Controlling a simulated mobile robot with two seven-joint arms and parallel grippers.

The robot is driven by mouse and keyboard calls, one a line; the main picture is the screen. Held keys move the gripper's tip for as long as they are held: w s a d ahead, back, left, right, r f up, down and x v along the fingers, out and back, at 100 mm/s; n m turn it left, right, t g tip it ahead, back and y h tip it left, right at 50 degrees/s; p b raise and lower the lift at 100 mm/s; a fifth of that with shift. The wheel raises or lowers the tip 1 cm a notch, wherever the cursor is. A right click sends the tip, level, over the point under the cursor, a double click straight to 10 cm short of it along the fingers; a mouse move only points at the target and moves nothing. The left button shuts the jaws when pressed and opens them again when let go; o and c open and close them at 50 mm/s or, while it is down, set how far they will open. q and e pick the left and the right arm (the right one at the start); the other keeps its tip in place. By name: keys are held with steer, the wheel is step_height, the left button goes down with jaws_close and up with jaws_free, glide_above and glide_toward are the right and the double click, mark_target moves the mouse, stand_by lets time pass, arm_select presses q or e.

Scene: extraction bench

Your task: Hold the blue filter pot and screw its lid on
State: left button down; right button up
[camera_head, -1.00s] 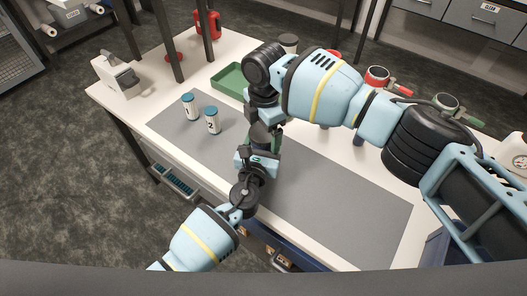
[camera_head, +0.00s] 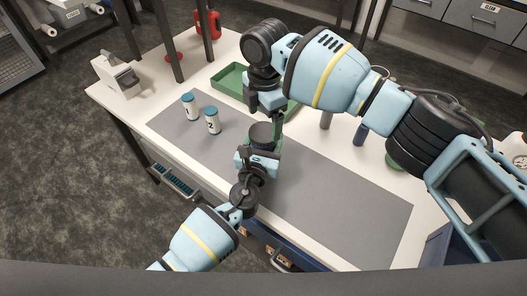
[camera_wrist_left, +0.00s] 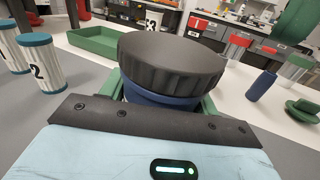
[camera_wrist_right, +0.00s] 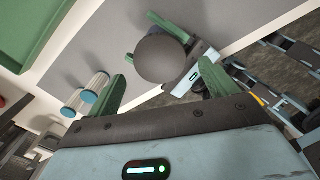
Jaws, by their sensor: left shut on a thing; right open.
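The blue filter pot (camera_wrist_left: 150,97) is held upright between the green fingers of my left gripper (camera_head: 262,148), above the grey mat. Its black ribbed lid (camera_wrist_left: 172,62) sits on top of the pot, with a blue band showing below the lid. How tightly it is screwed cannot be told. The lid also shows in the head view (camera_head: 262,132) and as a dark disc in the right wrist view (camera_wrist_right: 162,58). My right gripper (camera_wrist_right: 165,86) is open and empty. Its fingers are apart from the lid, above and beyond it in the head view.
Two white canisters with blue caps (camera_head: 190,106) (camera_head: 212,120) stand left on the grey mat (camera_head: 330,200). A green tray (camera_head: 226,82) lies behind. A blue cylinder (camera_wrist_left: 261,84) and green-based items (camera_wrist_left: 303,110) stand to the right. The mat's right part is clear.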

mark_target(264, 132)
step_height(264, 132, up, 4)
steer(key=shift+f, duration=0.2)
steer(key=shift+f, duration=0.1)
steer(key=shift+f, duration=3.95)
steer(key=shift+c, duration=0.2)
steer(key=c, duration=1)
steer(key=o, duration=1.1)
